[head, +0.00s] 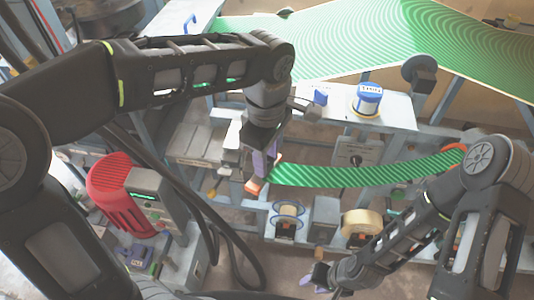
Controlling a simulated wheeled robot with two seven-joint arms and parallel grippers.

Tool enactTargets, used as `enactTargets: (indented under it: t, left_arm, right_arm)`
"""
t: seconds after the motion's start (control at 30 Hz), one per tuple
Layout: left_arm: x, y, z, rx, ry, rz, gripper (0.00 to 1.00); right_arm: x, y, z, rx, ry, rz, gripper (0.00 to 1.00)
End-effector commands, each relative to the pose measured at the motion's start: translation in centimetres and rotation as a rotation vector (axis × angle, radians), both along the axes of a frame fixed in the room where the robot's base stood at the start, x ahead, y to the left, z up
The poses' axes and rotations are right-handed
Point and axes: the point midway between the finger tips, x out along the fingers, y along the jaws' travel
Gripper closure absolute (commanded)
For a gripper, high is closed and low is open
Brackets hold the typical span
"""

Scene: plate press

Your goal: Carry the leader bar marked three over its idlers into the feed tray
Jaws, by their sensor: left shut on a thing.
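My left gripper (260,166) points down near the middle of the head view, shut on an orange leader bar (253,187). The bar shows just under the fingertips; I cannot read a mark on it. A green striped web (360,176) runs from the bar to the right, sagging a little. It reaches an orange-edged part (455,147) at the right, partly hidden behind my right arm. My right gripper (316,279) is low in the view, apart from the web; its opening is unclear. I cannot tell which part is the feed tray.
A wide green patterned sheet (385,45) spans the back. A blue-and-white tub (367,99) stands on a pale shelf (390,115). Rolls, including a tan one (358,223), sit on the lower rack. A red ribbed motor (112,196) and dark cables lie at the left.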

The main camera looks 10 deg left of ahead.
Motion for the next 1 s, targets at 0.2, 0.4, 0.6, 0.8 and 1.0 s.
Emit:
enactTargets:
  t: [0.2,0.4,0.6,0.8,1.0]
  left_arm:
    - [0.1,1.3,0.0,0.000,-0.001,0.003,1.00]
    - [0.0,4.8,0.0,-0.001,-0.002,0.005,1.00]
    - [-0.1,9.6,0.1,-0.001,-0.002,0.006,1.00]
    - [-0.3,13.8,0.0,0.000,-0.001,0.003,1.00]
    - [-0.3,15.8,0.0,-0.001,-0.002,0.000,1.00]
  right_arm:
    - [0.0,0.0,0.0,0.000,0.000,0.000,0.64]
    - [0.0,0.0,0.0,0.000,-0.001,0.000,0.64]
    - [0.0,0.0,0.1,0.000,-0.001,0.000,0.64]
    - [0.0,0.0,0.2,0.000,0.000,0.000,0.64]
    - [0.0,0.0,0.3,-0.001,0.000,0.000,0.64]
